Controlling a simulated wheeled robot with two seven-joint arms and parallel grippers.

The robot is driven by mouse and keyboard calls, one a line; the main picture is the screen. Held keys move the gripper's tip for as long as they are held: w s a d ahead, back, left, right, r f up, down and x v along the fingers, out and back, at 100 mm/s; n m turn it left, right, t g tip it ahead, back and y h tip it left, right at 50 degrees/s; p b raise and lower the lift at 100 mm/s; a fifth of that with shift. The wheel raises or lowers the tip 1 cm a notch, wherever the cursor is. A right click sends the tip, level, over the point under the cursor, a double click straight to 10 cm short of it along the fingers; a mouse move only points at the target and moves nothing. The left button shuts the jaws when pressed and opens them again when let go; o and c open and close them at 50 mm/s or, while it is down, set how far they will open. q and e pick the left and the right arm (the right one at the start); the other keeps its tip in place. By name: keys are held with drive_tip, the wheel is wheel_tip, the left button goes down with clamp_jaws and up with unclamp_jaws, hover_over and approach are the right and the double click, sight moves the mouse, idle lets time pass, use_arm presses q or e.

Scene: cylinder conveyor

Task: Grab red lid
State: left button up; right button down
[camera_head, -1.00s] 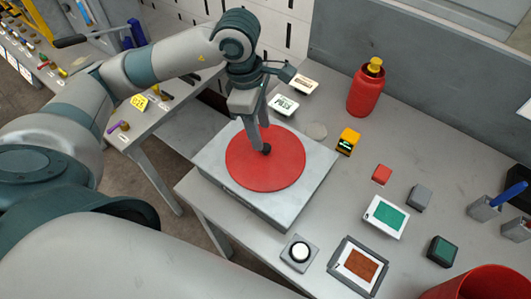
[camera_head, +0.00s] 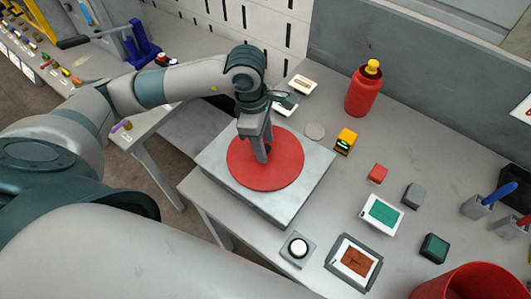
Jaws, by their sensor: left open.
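The red lid (camera_head: 265,172) is a flat red disc with a dark knob at its middle. It lies on a grey metal box (camera_head: 297,203) on the table. My left gripper (camera_head: 264,150) points down over the lid, with its fingertips at the knob. The gripper is open, and the fingers partly hide the knob. I cannot tell whether the fingers touch it. My right gripper is not in view.
A red bottle (camera_head: 362,92) with a yellow cap stands behind on the right. A yellow block (camera_head: 346,141), a red block (camera_head: 377,173) and a green card (camera_head: 383,215) lie right of the box. A red bin (camera_head: 468,283) is at the lower right.

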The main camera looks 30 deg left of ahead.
sight(268, 147)
use_arm(q)
clamp_jaws()
drive_tip(key=shift+r, duration=0.1)
drive_tip(key=shift+r+b, duration=0.6)
drive_tip(key=shift+r, duration=0.15)
wheel_tip(268, 147, up, 2)
drive_tip(key=shift+b, duration=0.6)
drive_tip(key=d+r+b, duration=0.4)
drive_tip(key=d+r, duration=0.3)
drive_tip(key=d, duration=0.4)
drive_tip(key=shift+w+d+r, duration=0.2)
drive_tip(key=shift+w+d, duration=0.15)
drive_tip(key=shift+w, duration=0.05)
